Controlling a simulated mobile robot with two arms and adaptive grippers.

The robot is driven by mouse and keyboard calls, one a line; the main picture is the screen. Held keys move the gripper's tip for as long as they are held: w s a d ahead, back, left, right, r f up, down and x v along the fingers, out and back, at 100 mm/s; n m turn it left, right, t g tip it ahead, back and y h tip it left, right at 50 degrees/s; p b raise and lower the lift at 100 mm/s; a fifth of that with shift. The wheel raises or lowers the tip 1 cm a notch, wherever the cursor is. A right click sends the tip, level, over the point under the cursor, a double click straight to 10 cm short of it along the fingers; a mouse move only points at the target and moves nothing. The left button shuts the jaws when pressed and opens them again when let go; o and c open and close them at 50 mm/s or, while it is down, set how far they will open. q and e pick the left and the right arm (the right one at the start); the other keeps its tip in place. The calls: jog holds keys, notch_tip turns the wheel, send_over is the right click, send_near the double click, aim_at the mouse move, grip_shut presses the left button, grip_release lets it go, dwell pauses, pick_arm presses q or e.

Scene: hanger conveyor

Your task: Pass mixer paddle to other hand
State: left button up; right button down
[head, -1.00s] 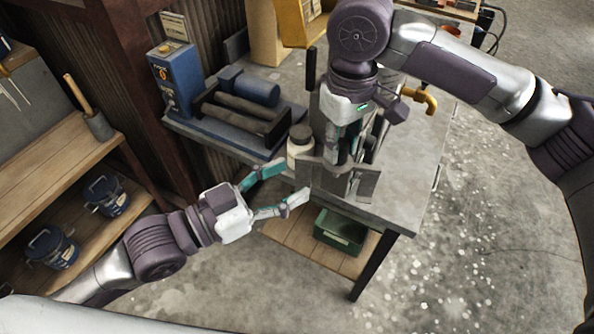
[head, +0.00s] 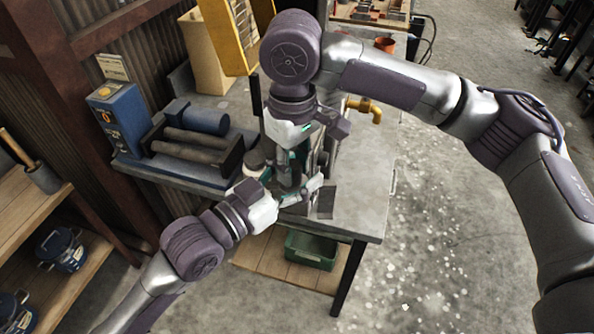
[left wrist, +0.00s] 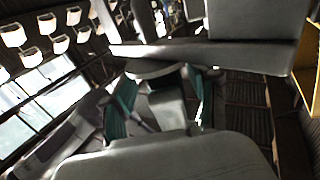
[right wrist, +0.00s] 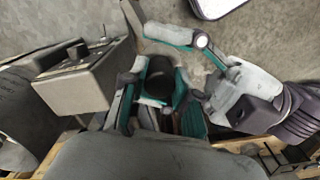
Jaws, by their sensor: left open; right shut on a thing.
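My right gripper (head: 288,172) points down over the bench and is shut on the mixer paddle. Of the paddle, a dark rounded part (right wrist: 160,78) shows between the teal fingers in the right wrist view; the rest is mostly hidden. My left gripper (head: 290,194) is open just below the right one. Its fingers come in from the left, close to the paddle. One left finger (right wrist: 180,38) shows in the right wrist view. The left wrist view shows the open left fingers (left wrist: 163,95) with grey parts between and above them. I cannot tell whether they touch the paddle.
A white-lidded jar stands behind my left gripper. A blue roller machine (head: 195,140) is at the left. A green bin (head: 312,250) sits on the lower shelf. Floor at right is clear.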

pick_arm(q)
jog(key=shift+s, duration=0.1)
grip_shut()
pick_arm(e)
jog(key=shift+r, duration=0.1)
pick_arm(q)
jog(key=shift+s+d+r, duration=0.1)
jog(key=shift+d, duration=0.05)
pick_arm(e)
jog(key=c, duration=0.8)
grip_release()
jog(key=shift+w, duration=0.1)
jog(key=shift+r, duration=0.1)
